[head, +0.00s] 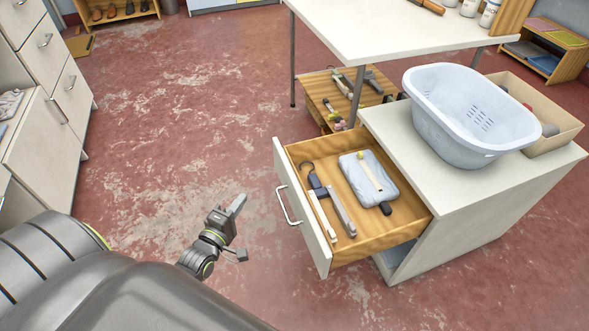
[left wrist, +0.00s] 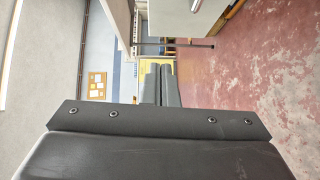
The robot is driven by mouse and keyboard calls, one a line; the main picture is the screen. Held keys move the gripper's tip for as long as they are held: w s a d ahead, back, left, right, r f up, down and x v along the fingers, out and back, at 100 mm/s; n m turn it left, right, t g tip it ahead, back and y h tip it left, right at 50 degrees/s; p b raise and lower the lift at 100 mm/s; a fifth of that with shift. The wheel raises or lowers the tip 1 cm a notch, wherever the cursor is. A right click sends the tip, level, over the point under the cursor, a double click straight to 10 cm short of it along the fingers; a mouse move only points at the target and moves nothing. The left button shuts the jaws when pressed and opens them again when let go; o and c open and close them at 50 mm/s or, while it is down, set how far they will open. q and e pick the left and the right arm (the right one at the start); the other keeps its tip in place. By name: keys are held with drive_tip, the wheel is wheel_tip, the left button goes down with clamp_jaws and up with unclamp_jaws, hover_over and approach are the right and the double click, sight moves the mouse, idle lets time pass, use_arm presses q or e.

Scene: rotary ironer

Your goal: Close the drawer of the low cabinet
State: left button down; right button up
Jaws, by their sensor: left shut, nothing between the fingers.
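The drawer (head: 302,212) of the low cabinet (head: 468,218) is pulled out toward the left in the head view. Its white front has a metal bar handle (head: 288,206). Inside lie a grey folded cloth-like item (head: 368,178) and several tools. My left gripper (head: 238,205) is shut and empty, a short way left of the drawer front and apart from the handle. My right gripper is not in view.
A pale blue basin (head: 465,115) and a cardboard box (head: 540,115) stand on the cabinet top. A white table (head: 390,35) is behind, with a wooden shelf (head: 345,95) of tools below. White drawer units (head: 50,110) stand at left. The red floor between is clear.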

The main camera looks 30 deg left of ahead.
use_arm(q)
drive_tip(key=w, duration=0.1)
approach(281, 160)
drive_tip(key=w+a, duration=0.3)
drive_tip(key=shift+w+d+r, duration=0.1)
drive_tip(key=shift+w+d, duration=0.95)
drive_tip(key=shift+w, duration=0.05)
drive_tip(key=shift+w+d, duration=0.2)
drive_tip(key=shift+w, duration=0.05)
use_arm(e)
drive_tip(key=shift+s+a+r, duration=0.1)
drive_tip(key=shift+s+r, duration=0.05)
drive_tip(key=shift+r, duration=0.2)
use_arm(q)
drive_tip(key=shift+d, duration=0.1)
